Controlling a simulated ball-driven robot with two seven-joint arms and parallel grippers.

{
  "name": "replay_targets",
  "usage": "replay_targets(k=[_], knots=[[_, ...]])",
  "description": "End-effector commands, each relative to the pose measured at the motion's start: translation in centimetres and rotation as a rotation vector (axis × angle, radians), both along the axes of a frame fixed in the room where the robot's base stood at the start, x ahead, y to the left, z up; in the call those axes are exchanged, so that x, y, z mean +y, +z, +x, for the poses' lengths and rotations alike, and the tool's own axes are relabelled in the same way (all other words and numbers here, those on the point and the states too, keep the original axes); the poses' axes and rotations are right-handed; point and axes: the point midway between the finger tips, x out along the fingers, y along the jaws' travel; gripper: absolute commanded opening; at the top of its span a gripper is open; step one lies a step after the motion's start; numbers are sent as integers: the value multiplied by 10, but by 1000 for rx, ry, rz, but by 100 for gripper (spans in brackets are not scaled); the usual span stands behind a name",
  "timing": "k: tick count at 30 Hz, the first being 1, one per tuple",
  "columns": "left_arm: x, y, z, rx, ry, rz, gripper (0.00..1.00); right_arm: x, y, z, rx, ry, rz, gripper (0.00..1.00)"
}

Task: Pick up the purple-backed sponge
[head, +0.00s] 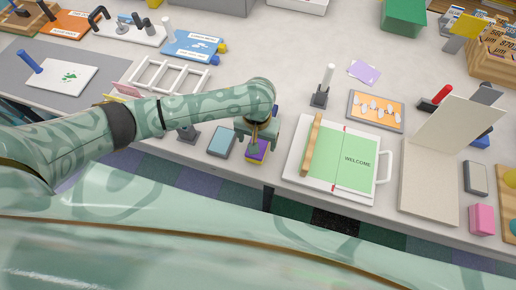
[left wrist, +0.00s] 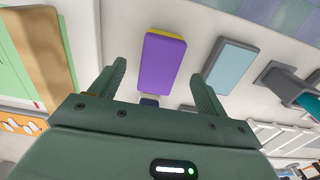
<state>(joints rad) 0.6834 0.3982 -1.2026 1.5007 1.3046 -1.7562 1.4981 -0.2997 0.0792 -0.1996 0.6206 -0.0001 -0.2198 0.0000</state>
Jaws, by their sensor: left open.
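The purple-backed sponge (head: 256,151) lies near the front edge of the table in the head view, partly hidden by my left gripper (head: 258,139) above it. In the left wrist view the sponge (left wrist: 161,62) shows its purple back with a thin yellow edge. It lies beyond and between the two fingers of my left gripper (left wrist: 157,88), which are open and apart from it. A small dark blue thing (left wrist: 150,101) shows just below the sponge there. My right gripper is not in view.
A blue-topped grey block (head: 222,142) lies left of the sponge. A white tray (head: 382,165) with a green WELCOME booklet and a wooden bar stands to the right. The table's front edge is close to the sponge, with a checkered floor (head: 335,220) below.

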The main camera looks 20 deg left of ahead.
Motion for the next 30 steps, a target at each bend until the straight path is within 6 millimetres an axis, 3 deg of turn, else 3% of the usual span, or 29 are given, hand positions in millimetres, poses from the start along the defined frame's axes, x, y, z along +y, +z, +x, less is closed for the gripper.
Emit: replay_targets(k=[5,12,19,20,24,25,30], knots=[[0,-13,3,-1,1,0,75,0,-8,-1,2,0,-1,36],[1,-52,9,0,1,0,75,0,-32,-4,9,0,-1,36],[1,-53,9,-3,0,0,75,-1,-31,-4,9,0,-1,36],[1,-53,9,-3,0,0,73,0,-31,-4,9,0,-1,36],[1,-53,9,-3,0,0,34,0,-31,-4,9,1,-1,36],[1,-53,9,-3,0,0,28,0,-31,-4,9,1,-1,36],[1,-53,9,-3,0,0,28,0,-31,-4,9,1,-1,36]])
